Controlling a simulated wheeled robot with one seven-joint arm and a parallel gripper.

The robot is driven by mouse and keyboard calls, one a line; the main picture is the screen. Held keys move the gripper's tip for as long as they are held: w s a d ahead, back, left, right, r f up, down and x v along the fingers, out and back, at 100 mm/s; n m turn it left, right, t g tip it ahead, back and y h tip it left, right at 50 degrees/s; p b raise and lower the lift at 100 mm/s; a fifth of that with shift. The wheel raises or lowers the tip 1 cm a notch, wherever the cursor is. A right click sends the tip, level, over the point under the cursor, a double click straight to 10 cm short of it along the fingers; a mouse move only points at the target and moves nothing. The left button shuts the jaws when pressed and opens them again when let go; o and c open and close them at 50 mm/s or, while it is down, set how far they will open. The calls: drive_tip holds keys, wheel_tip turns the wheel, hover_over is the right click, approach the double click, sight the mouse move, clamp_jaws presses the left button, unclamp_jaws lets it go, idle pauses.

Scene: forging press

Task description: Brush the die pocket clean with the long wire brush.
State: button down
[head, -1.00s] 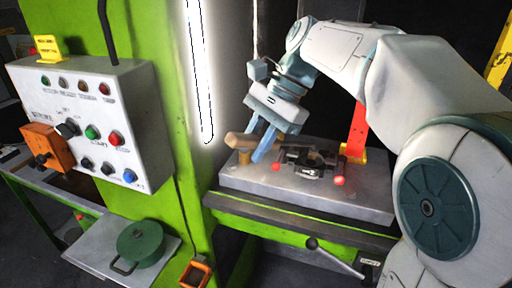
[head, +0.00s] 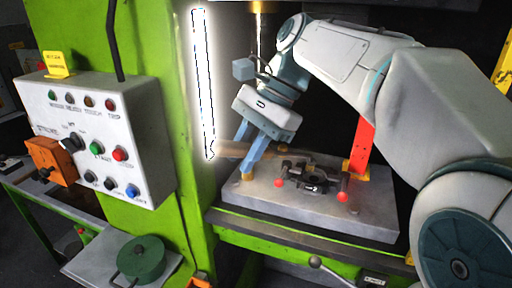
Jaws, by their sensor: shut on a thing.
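My gripper (head: 256,154) is shut on the wooden handle of the long wire brush (head: 229,149), at the left side of the die block (head: 240,194). The handle points left, and the brush runs right from the fingers toward the die. Its bristle end is small and dark, so I cannot tell whether it touches the die. The dark die assembly (head: 312,176) sits on the grey block, with a red knob on each side. The inside of the pocket is too small and dark to judge.
A lit lamp strip (head: 203,85) stands on the green press column (head: 178,190) close left of the brush. A red upright (head: 361,148) stands right of the die. A control box (head: 100,135) and a green lidded pot (head: 141,259) are at left.

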drive_tip(key=s+a+r, duration=0.1)
drive_tip(key=s+a, duration=1)
drive_tip(key=s, duration=0.1)
drive_tip(key=shift+r, duration=0.35)
idle(0.8)
